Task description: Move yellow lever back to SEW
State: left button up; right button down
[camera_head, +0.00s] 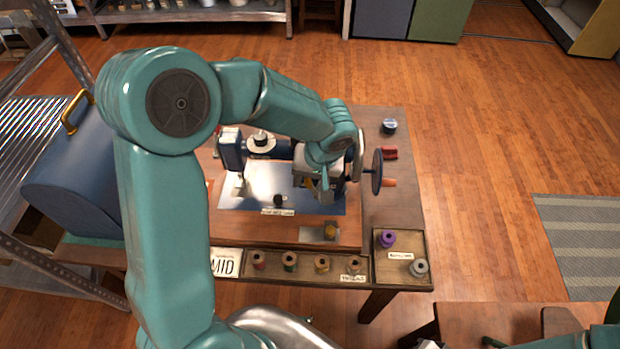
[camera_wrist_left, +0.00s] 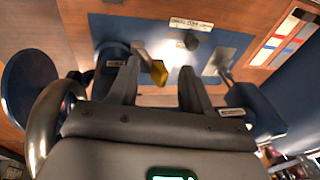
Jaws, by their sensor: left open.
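The sewing machine (camera_head: 232,150) stands on the wooden table, dark blue with a silver bed plate (camera_head: 240,197). My left gripper (camera_head: 325,190) is over the right part of the machine, near its handwheel (camera_head: 377,171), and is partly hidden by my own arm. In the left wrist view the gripper (camera_wrist_left: 158,78) is open. The lever's labels are too small to read. My right gripper is not clearly in view.
A wooden tray with several spools (camera_head: 289,261) lines the table's front, beside a MID card (camera_head: 226,262). A side tray (camera_head: 403,244) holds a purple spool (camera_head: 387,238) and a grey spool (camera_head: 419,267). A blue cover (camera_head: 75,180) stands left.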

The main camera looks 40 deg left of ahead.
pick_arm(q)
jog(key=shift+w+d+r+b, duration=0.2)
jog(key=shift+w+d+b, duration=0.3)
jog(key=shift+d, duration=0.5)
jog(key=w+d, duration=0.1)
jog(key=d+b, duration=0.1)
jog(key=shift+w+d+f+b, duration=0.3)
jog(key=shift+w+f, duration=0.05)
dwell(0.4)
jog(key=shift+a+r, duration=0.1)
jog(key=shift+a+r, duration=0.3)
